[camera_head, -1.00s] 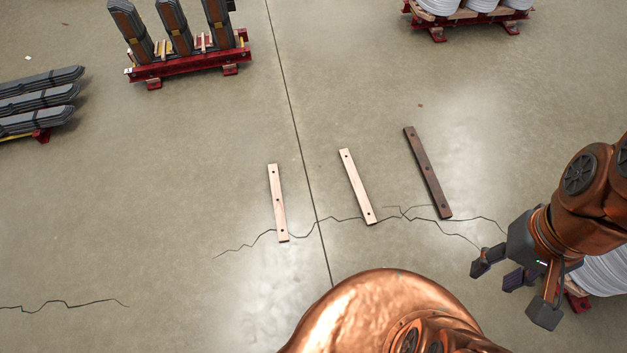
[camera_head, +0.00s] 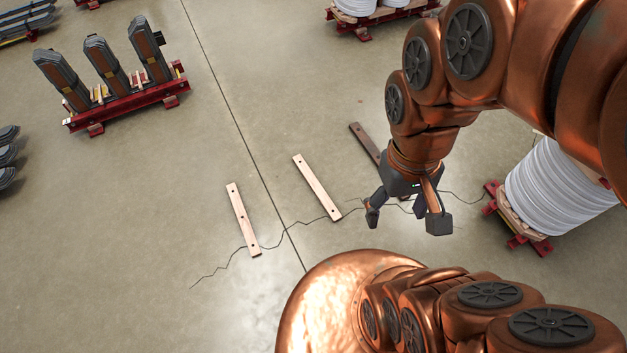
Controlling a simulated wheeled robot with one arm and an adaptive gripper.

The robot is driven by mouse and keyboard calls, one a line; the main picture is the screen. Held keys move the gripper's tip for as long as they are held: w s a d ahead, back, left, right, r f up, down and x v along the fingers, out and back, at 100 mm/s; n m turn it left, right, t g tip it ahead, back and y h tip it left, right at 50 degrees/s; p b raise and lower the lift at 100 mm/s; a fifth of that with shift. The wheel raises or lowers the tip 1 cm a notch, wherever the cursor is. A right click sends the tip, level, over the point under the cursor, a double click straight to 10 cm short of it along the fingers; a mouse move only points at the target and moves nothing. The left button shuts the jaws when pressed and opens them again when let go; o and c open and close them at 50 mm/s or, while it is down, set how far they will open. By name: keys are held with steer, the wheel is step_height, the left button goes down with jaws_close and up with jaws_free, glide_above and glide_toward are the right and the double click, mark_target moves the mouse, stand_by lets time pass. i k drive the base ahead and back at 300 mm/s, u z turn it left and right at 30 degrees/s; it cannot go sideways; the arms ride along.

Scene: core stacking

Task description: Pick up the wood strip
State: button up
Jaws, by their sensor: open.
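Three wood strips with dark holes lie flat on the concrete floor, apart from each other. The left light strip (camera_head: 242,219) and the middle light strip (camera_head: 316,187) are in full view. The dark brown strip (camera_head: 365,142) is to the right, its near part hidden behind my arm and gripper. My gripper (camera_head: 406,220) is open and points down, to the right of the middle strip's near end and in front of the dark strip in the picture. Its height above the floor is hard to tell. Nothing shows between its fingers.
A red rack (camera_head: 130,105) with upright dark bundles stands at the upper left. A white coil (camera_head: 560,185) on a red-footed pallet is close on the right of my gripper. Another pallet (camera_head: 375,22) stands at the top. The floor around the light strips is clear.

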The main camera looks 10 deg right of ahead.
mark_target(316, 187)
steer(key=u, duration=2.2)
steer(key=i, duration=0.95)
steer(key=z, duration=1.65)
